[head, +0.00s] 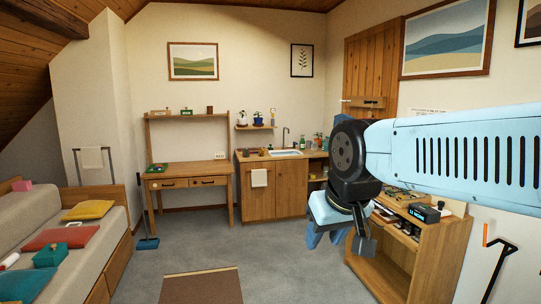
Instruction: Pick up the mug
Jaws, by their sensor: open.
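I cannot pick out a mug for certain in the head view. Small items stand on the counter left of the sink and on the desk's upper shelf, but they are too small to tell apart. My gripper (364,243) hangs from the dark wrist of my pale blue arm at the right. It points down in front of the low wooden shelf unit (440,243) and is open, with nothing seen between its fingers. My arm hides part of the wall and of the shelf unit's top.
A wooden desk (188,182) and a sink cabinet (274,190) stand at the back wall. A sofa (45,222) with cushions lines the left. A brown rug (202,287) lies on open grey floor.

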